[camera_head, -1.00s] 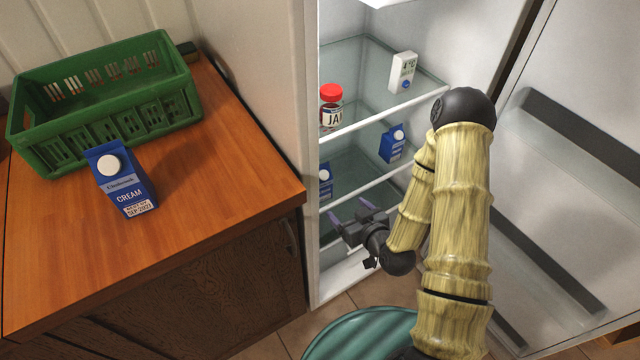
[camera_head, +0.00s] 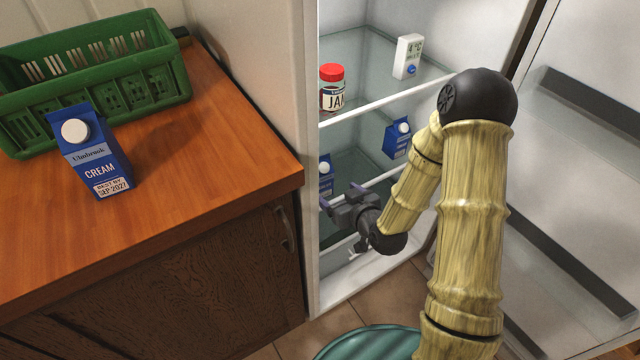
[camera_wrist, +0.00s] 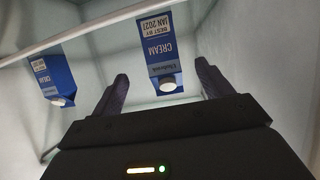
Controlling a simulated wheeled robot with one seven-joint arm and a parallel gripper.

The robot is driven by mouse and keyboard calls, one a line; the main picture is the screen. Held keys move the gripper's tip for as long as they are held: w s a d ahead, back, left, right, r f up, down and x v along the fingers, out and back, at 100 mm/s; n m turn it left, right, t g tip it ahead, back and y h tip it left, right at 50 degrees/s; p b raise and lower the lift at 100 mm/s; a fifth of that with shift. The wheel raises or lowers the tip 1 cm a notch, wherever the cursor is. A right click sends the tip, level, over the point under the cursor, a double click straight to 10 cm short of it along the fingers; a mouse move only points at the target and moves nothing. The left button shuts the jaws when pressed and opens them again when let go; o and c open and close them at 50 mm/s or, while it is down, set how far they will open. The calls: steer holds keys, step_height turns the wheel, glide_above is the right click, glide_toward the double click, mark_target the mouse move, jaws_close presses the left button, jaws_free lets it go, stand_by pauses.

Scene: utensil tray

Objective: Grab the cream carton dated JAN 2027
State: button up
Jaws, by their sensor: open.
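A blue cream carton (camera_wrist: 162,50) marked BEST BY JAN 2027 appears upside down in the wrist view, beyond and between my open fingers, not touching them. It appears to be the left fridge carton (camera_head: 326,168) in the head view, partly hidden by the fridge wall and my gripper. My gripper (camera_head: 341,197) is open and empty in front of it; it also shows in the wrist view (camera_wrist: 162,75). A second fridge carton (camera_head: 397,138) stands farther right; in the wrist view it is at left (camera_wrist: 52,78), its date unreadable. A third carton (camera_head: 92,155), marked SEP 2027, stands on the counter.
The fridge side wall (camera_head: 308,220) is close to the left of my gripper. A green crate (camera_head: 100,115) sits on the counter.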

mark_target(326, 184)
steer(key=x, duration=0.5)
steer(key=shift+w+a+f+b, duration=0.15)
steer(key=shift+w+b, duration=0.15)
steer(key=shift+b, duration=0.1)
steer(key=shift+w, duration=0.1)
steer(key=shift+b+x, duration=0.75)
steer(key=shift+x, duration=1.95)
steer(key=shift+a, duration=0.1)
steer(key=c, duration=1.3)
